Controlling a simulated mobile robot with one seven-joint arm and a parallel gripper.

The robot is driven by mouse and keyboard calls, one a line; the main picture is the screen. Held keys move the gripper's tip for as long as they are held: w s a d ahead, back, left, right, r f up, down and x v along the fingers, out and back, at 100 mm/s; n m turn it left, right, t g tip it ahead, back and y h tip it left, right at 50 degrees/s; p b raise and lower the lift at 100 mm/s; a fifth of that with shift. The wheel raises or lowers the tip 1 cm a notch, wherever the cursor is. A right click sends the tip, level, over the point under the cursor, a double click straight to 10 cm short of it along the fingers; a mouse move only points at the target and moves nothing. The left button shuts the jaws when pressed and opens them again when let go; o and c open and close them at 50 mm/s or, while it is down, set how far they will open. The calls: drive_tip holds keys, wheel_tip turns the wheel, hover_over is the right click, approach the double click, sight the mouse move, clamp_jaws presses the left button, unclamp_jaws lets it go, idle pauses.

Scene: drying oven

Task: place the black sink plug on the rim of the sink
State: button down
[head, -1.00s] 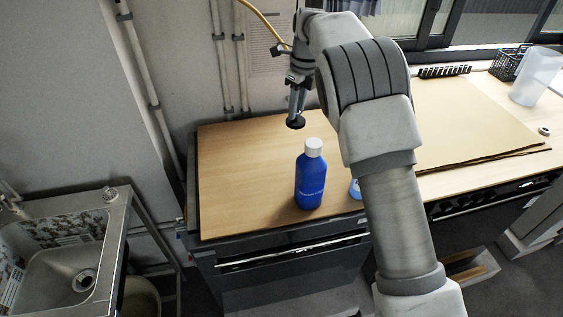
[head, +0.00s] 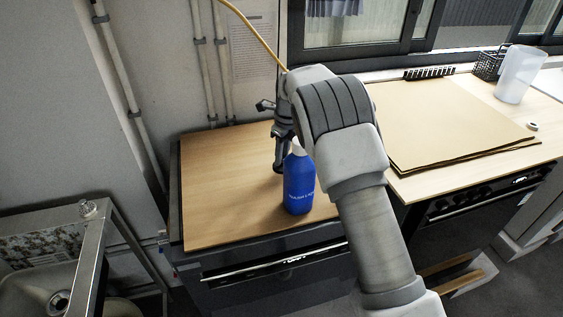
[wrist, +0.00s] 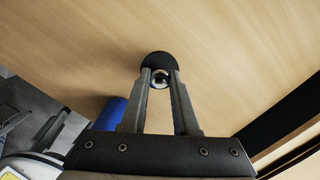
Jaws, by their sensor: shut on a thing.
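The black sink plug (wrist: 159,61) is in my gripper (wrist: 161,80), whose two fingers are shut on the metal knob on its top. In the wrist view the plug is in front of the wooden worktop; I cannot tell whether it touches. In the head view my gripper (head: 279,160) points down over the worktop, just left of and behind the blue bottle, and the plug is hard to make out. The steel sink is at the lower left, well away from my gripper.
The blue bottle (head: 299,186) with a white cap stands upright close to my gripper. The wooden worktop (head: 225,190) is clear to its left. Brown boards (head: 450,115) and a clear jug (head: 518,75) are at the right. A gap separates worktop and sink.

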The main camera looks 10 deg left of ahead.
drive_tip(key=shift+f, duration=1.25)
drive_tip(key=shift+f, duration=0.2)
drive_tip(key=c, duration=0.7)
unclamp_jaws()
drive_tip(key=shift+o, duration=0.2)
drive_tip(key=shift+r, duration=0.1)
wheel_tip(320, 180, up, 12)
drive_tip(key=d, duration=0.1)
drive_tip(key=shift+s+d+p, duration=0.15)
drive_tip(key=shift+s+p, duration=0.2)
drive_tip(key=shift+p, duration=0.05)
